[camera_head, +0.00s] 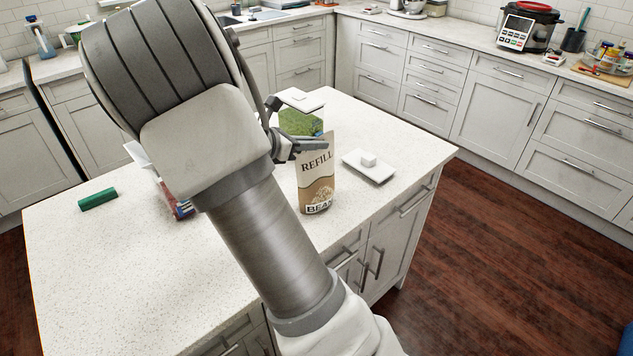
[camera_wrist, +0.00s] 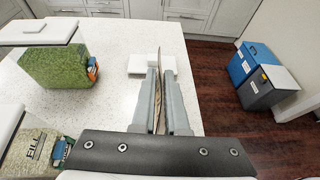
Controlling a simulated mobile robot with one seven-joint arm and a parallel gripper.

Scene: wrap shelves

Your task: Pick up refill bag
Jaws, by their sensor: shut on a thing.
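The refill bag (camera_head: 318,178) is tan and cream with "REFILL" printed at the top and "BEAN" at the bottom. It is upright over the island counter. My gripper (camera_head: 312,146) reaches its upper part from the left. In the wrist view, my gripper (camera_wrist: 162,80) has its two grey fingers closed on the bag (camera_wrist: 157,92), which shows as a thin edge between them. I cannot tell whether the bag's base touches the counter.
A white slab with a small block (camera_head: 369,168) lies right of the bag. A green grassy-patterned package (camera_wrist: 58,66) stands under another white slab at left. A second refill-type package (camera_wrist: 35,146) is partly hidden at lower left. A green block (camera_head: 97,199) lies on the counter.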

